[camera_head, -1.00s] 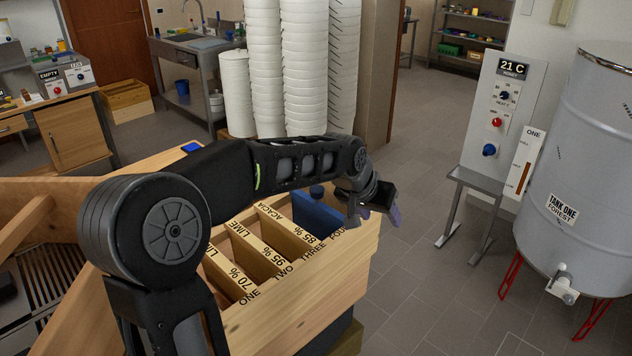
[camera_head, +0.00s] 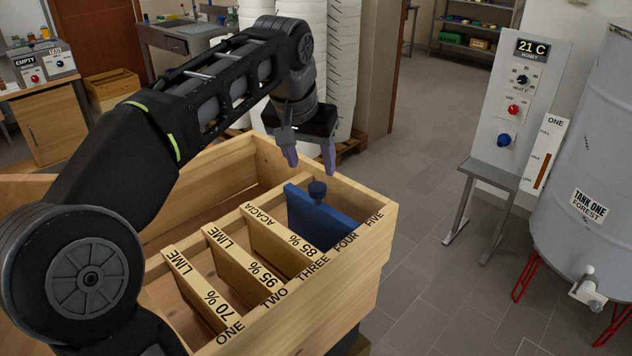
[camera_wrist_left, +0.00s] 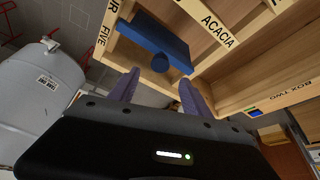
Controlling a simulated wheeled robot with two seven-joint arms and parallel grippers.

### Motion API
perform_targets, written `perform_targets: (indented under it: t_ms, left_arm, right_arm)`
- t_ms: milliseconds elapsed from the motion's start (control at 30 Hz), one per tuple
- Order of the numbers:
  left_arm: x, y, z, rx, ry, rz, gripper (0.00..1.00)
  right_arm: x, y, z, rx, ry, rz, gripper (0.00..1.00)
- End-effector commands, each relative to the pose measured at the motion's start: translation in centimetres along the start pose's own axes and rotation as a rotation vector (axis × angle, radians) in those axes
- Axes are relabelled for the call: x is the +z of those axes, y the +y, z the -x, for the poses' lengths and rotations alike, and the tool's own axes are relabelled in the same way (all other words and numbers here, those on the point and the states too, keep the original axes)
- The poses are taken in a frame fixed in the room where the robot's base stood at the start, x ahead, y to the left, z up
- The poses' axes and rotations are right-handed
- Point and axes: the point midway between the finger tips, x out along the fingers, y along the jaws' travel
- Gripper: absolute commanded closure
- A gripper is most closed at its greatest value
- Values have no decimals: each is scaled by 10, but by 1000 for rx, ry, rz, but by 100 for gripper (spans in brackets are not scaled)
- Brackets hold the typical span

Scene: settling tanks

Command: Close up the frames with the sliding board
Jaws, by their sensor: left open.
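The blue sliding board (camera_head: 322,218) with a round knob (camera_head: 317,189) on top stands in the wooden box (camera_head: 378,236), near the label FOUR. Three labelled wooden frames stand to its left: LIME 70 % (camera_head: 193,287), LIME 95 % (camera_head: 240,265) and ACACIA 85 % (camera_head: 281,243). My left gripper (camera_head: 309,162) is open and empty, above and behind the board's knob. In the left wrist view the board (camera_wrist_left: 154,38) and its knob (camera_wrist_left: 160,62) lie just beyond the open fingers (camera_wrist_left: 157,90). My right gripper does not show.
The space at label FIVE, right of the board, is empty. A grey tank (camera_head: 592,170) and a control panel (camera_head: 520,95) stand to the right. White bucket stacks (camera_head: 340,70) stand behind the box. The floor between box and tank is clear.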

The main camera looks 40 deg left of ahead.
Motion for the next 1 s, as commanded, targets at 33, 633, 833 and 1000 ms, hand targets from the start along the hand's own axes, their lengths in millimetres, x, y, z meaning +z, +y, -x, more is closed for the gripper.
perform_targets:
  t_ms: [33, 633, 833, 1000]
  left_arm:
    - [0, 0, -3, 0, -2, 0, 44]
    - [0, 0, -76, 0, -2, 0, 44]
    - [0, 0, -78, 0, -1, 0, 44]
    - [0, 0, -78, 0, -1, 0, 49]
  right_arm:
    - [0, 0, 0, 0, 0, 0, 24]
    - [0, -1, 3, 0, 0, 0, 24]
    - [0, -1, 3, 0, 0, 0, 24]
    - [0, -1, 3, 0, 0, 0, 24]
